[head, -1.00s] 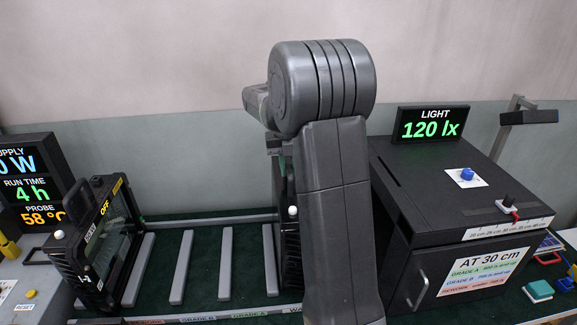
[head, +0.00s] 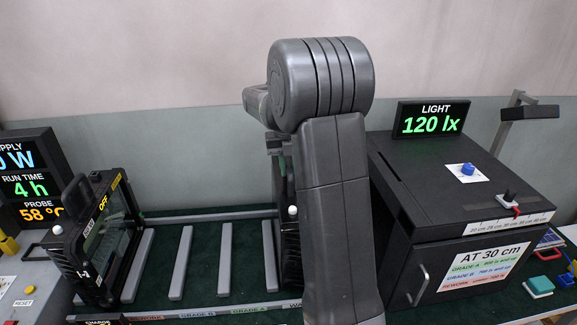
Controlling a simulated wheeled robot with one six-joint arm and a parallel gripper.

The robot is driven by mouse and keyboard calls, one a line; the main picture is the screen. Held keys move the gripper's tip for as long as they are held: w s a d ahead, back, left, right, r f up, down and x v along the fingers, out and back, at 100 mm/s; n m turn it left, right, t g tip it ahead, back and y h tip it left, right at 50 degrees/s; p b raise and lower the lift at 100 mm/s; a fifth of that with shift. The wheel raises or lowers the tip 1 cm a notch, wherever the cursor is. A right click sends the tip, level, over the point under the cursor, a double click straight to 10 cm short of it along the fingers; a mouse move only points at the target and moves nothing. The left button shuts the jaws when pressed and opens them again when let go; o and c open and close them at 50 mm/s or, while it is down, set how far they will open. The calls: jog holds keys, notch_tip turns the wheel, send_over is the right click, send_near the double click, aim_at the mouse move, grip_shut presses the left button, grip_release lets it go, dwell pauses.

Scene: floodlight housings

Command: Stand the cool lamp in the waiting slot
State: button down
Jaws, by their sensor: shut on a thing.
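A black floodlight lamp (head: 290,249) stands upright in the rack (head: 200,216) at its right end, by the partly hidden label beginning "WA". My arm covers most of this lamp; its left edge and a white knob show. My gripper (head: 280,160) is above it, largely hidden behind my arm, and shut on it. Whether the lamp's foot is fully down in the slot cannot be seen.
The rack's slots between grey dividers (head: 181,262) are empty. A black light box (head: 450,215) with a "120 lx" display (head: 431,119) stands close to my arm's right. A supply display (head: 32,185) at left reads probe 58 °C.

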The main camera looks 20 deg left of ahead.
jog(key=shift+w+f, duration=0.1)
jog(key=shift+f, duration=0.2)
dwell(1.8)
jog(key=c, duration=1.3)
grip_release()
jog(key=shift+d, duration=0.1)
jog(key=shift+o, duration=0.2)
jog(key=shift+f, duration=0.3)
notch_tip(320, 180, up, 14)
jog(key=b, duration=0.1)
jog(key=shift+s+a, duration=0.25)
jog(key=shift+a, duration=0.05)
jog(key=f, duration=0.9)
jog(key=f+p, duration=0.1)
jog(key=f, duration=0.3)
jog(key=shift+w+d+f, duration=0.15)
jog(key=shift+d+f, duration=0.15)
jog(key=shift+d, duration=0.1)
